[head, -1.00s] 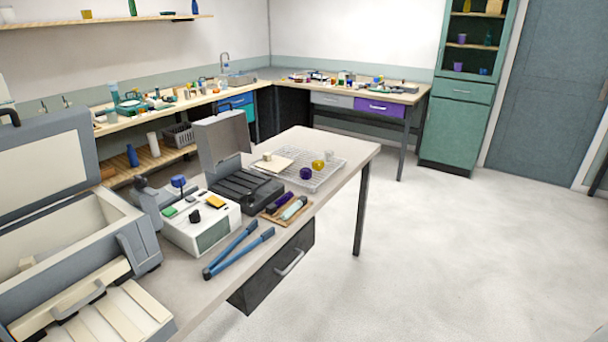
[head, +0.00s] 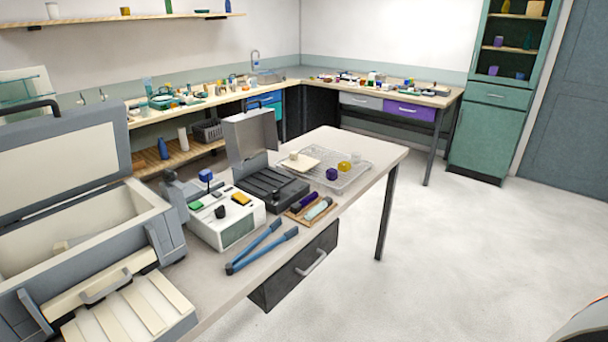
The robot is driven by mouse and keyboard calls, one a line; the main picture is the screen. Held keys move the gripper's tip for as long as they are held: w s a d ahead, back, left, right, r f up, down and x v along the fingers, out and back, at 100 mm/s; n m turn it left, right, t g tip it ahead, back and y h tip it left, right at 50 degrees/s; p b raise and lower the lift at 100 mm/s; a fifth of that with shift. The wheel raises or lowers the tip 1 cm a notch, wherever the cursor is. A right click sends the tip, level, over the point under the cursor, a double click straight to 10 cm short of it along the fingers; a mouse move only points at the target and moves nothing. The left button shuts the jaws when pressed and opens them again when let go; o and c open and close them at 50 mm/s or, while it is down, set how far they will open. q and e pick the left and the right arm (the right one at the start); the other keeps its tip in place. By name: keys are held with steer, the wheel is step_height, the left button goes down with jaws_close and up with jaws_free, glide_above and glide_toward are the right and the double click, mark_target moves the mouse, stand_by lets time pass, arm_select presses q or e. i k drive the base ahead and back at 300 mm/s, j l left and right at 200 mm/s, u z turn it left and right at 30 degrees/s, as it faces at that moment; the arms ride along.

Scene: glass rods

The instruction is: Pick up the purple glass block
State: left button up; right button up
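A small dark purple block (head: 332,174) sits at the near edge of a wire rack (head: 355,179) on the long table. It looks like the purple glass block, but its material is too small to tell. A yellow piece (head: 344,166) and a pale piece (head: 356,158) stand beyond it on the rack. Neither of my grippers shows in the head view.
Open floor (head: 440,260) lies to the right.

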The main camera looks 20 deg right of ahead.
mark_target(332, 174)
steer(key=l+u, duration=0.3)
steer(key=l, duration=0.15)
steer(key=i+l+u, duration=0.1)
steer(key=l+u, duration=0.2)
steer(key=l, duration=0.15)
steer(key=l+u, duration=0.15)
steer(key=l, duration=0.85)
steer(key=k+l+u, duration=0.15)
steer(key=l, duration=0.85)
